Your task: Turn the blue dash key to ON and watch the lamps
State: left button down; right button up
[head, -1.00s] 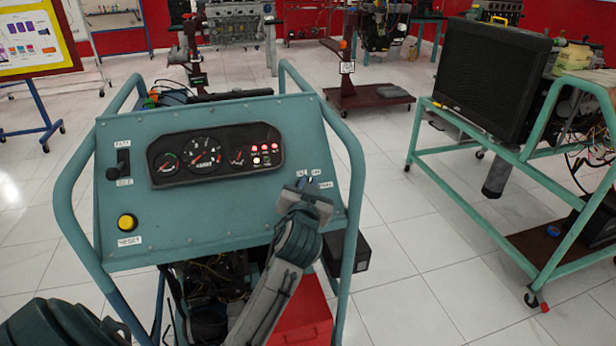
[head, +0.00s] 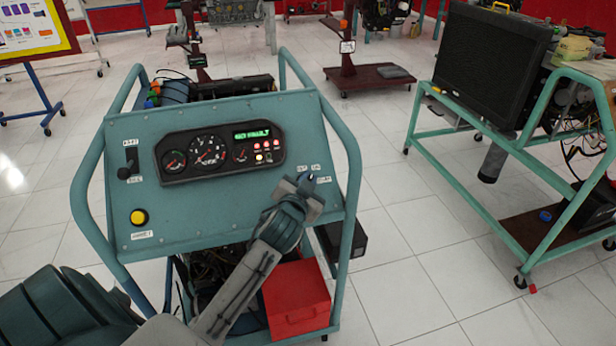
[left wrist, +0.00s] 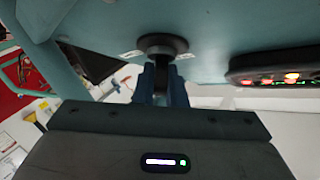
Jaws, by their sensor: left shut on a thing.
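My left gripper (head: 304,187) is at the right side of the teal dash panel (head: 205,218). In the left wrist view its two blue fingers (left wrist: 162,86) are shut on the key (left wrist: 161,70), just below the round dark switch collar (left wrist: 163,45). The fingers hide most of the key, so its exact angle cannot be told. On the gauge cluster (head: 220,155), a green text display (head: 252,135) is lit. Red lamps (head: 266,146) and a pale yellow lamp (head: 259,157) glow below it. My right gripper is not in view.
A yellow button (head: 138,217) and a black lever (head: 131,163) are on the panel's left. A red box (head: 297,300) sits below the panel inside the tube frame (head: 352,180). Another trainer with a black radiator (head: 489,68) stands to the right, with clear floor between.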

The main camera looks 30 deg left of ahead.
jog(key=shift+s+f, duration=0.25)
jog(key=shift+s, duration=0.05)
pick_arm(q)
jog(key=c, duration=1.5)
grip_release()
jog(key=shift+s, duration=0.15)
jog(key=b+v, duration=0.1)
jog(key=v, duration=0.9)
jog(key=shift+s, duration=0.2)
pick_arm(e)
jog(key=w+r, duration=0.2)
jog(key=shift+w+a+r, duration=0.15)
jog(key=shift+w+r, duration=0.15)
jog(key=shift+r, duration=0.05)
